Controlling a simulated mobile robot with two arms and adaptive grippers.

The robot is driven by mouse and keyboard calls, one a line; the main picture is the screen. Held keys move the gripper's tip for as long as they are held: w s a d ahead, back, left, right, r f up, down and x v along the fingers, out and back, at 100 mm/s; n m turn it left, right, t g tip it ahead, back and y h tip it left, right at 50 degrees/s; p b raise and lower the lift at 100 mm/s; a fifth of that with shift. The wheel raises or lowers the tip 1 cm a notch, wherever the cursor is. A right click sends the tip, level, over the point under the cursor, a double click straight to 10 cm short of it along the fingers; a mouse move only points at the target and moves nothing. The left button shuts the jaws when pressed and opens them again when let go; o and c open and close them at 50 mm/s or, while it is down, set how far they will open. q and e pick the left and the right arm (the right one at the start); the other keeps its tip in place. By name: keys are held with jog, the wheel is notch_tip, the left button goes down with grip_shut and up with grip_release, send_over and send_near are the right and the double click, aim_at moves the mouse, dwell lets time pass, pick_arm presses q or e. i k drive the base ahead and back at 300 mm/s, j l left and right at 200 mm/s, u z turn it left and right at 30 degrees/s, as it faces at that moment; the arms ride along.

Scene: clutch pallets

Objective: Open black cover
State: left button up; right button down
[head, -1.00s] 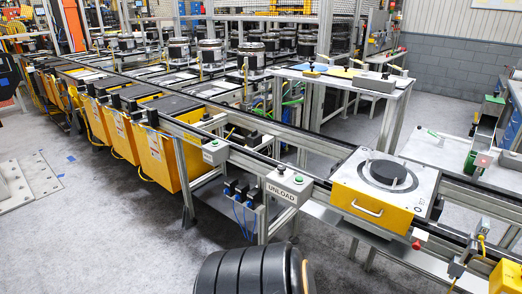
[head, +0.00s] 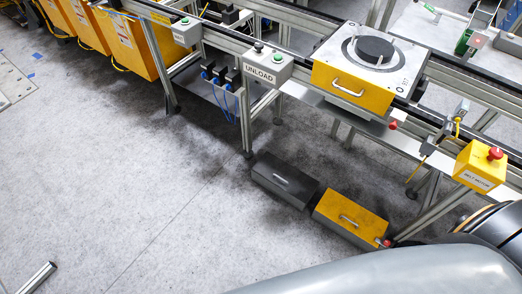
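A dark grey-black box-like cover (head: 284,180) with a light handle lies low near the floor under the conveyor, right of centre in the head view. It looks shut. A yellow cover (head: 350,215) of like shape, also with a handle, sits just to its right. On the conveyor above, a pallet with a yellow front (head: 350,88) and a white top carries a round black disc (head: 374,48). Parts of my own arm fill the lower right and hide the floor there.
A grey UNLOAD button box (head: 264,68) hangs on the conveyor's front. A yellow box with a red emergency button (head: 481,166) stands at the right. The floor left of the black cover is clear.

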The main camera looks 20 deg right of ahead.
aim_at(295, 182)
jog(key=z, duration=0.9)
